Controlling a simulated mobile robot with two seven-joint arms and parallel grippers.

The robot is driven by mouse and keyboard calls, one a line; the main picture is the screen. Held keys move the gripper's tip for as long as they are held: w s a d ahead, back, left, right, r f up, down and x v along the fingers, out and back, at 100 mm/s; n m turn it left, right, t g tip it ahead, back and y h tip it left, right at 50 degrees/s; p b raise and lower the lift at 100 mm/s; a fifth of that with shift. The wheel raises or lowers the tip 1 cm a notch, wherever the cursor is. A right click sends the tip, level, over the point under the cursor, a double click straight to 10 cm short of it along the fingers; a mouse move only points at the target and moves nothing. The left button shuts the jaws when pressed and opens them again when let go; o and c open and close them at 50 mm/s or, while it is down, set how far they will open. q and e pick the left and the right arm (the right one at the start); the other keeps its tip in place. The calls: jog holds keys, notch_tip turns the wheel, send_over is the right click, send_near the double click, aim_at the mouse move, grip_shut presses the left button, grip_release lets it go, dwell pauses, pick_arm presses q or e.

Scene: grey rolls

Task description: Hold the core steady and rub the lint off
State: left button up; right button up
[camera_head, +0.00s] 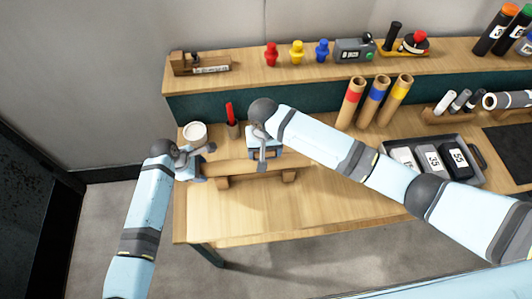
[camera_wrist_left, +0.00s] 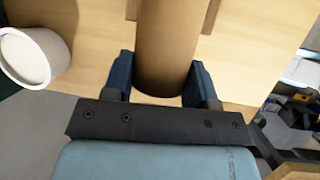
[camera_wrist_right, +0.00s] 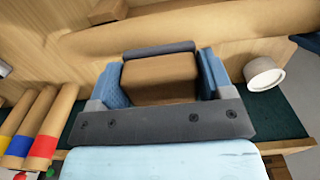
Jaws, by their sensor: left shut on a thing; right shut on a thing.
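The core (camera_head: 225,167), a brown cardboard tube, lies across a wooden cradle (camera_head: 222,183) near the bench's front left. My left gripper (camera_head: 198,167) is shut on the core's left end; the left wrist view shows the tube (camera_wrist_left: 168,50) between blue fingers. My right gripper (camera_head: 265,148) is shut on a brown block (camera_wrist_right: 160,78) with a grey pad (camera_wrist_right: 158,48) along its far edge. It is over the core's right part. I cannot tell whether the pad touches the core. Any lint is too small to make out or hidden.
A white round tub (camera_head: 195,132) and a holder with a red tool (camera_head: 230,114) stand behind the core. Coloured-band tubes (camera_head: 374,102) and a grey tray of weights (camera_head: 428,157) are to the right. A shelf (camera_head: 245,78) runs along the back. The front bench is clear.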

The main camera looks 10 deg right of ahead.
jog(key=shift+r, duration=2.35)
pick_arm(q)
jog(key=o, duration=1)
jog(key=shift+o, duration=0.2)
jog(key=v, duration=1.2)
